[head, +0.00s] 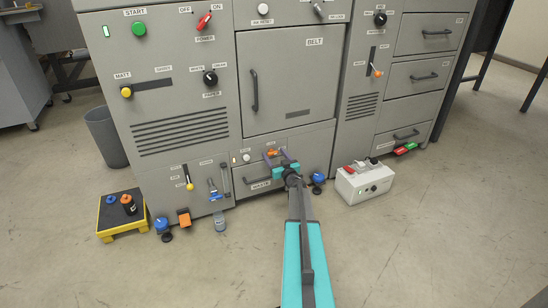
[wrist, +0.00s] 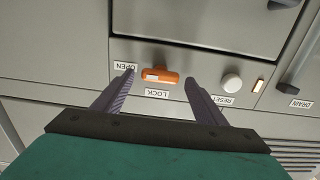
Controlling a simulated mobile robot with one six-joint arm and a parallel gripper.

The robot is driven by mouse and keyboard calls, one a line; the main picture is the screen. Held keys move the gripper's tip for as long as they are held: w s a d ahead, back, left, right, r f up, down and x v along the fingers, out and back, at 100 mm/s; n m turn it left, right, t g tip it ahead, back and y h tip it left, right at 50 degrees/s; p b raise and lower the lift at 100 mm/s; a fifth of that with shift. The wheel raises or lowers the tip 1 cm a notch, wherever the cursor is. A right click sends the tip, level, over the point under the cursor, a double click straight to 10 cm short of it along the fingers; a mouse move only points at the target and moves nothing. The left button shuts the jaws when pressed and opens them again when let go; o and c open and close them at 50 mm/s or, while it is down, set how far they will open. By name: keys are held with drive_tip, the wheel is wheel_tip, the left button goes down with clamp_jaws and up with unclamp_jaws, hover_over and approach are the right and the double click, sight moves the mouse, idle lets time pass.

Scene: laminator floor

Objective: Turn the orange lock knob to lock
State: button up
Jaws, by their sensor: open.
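The orange lock knob (wrist: 161,76) is on the grey machine front in the wrist view. It lies with its long side across the picture and has a white mark at its left end. An OPEN label (wrist: 121,67) is to its left and a LOCK label (wrist: 157,93) is just below it. My gripper (wrist: 158,80) is open, with one finger on each side of the knob and visible gaps between. How deep the fingertips reach is hard to tell. In the head view the knob (head: 272,152) shows small between the fingers of my gripper (head: 280,156).
A white reset button (wrist: 232,83) sits right of the knob, with a small orange light beside it. Above the knob in the head view is the BELT door (head: 285,80); below it is a drawer. A white control box (head: 362,182) stands on the floor to the right.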

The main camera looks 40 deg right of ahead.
drive_tip(key=c, duration=0.9)
drive_tip(key=shift+s+a, duration=0.1)
drive_tip(key=shift+a, duration=0.2)
drive_tip(key=shift+c, duration=0.8)
drive_tip(key=shift+d, duration=0.2)
